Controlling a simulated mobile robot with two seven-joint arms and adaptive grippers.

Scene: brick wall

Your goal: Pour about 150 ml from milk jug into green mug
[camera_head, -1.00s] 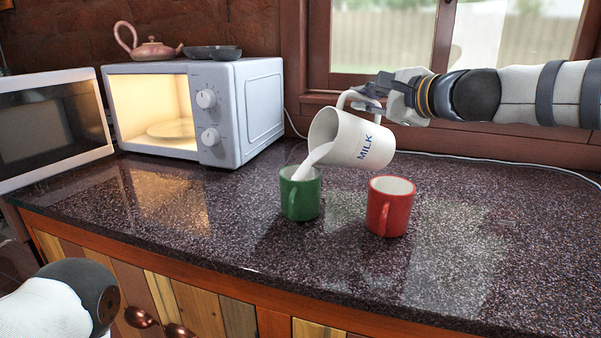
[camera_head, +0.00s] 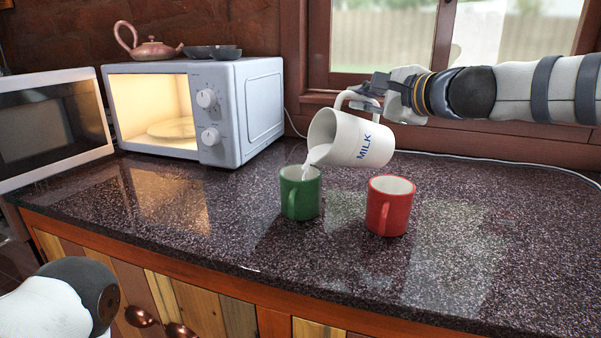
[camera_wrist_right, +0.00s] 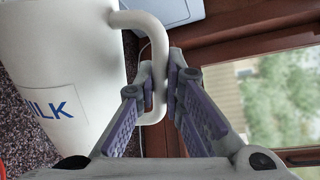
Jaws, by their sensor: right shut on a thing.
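The white milk jug (camera_head: 362,141), marked MILK, is tilted with its mouth to the left above the green mug. A thin white stream runs from its lip into the green mug (camera_head: 300,194), which stands upright on the counter. My right gripper (camera_head: 368,97) is shut on the jug's handle and holds the jug clear of the counter. In the right wrist view the fingers (camera_wrist_right: 160,92) close around the handle of the jug (camera_wrist_right: 62,75). The milk level inside the green mug is hidden. Only part of my left arm shows at the lower left; its gripper is out of view.
A red mug (camera_head: 390,206) stands upright just right of the green mug, below the jug. A lit, open-fronted microwave (camera_head: 242,110) stands behind left, with a teapot (camera_head: 150,48) and dark dishes (camera_head: 212,52) on top. The counter's (camera_head: 450,265) front right is clear.

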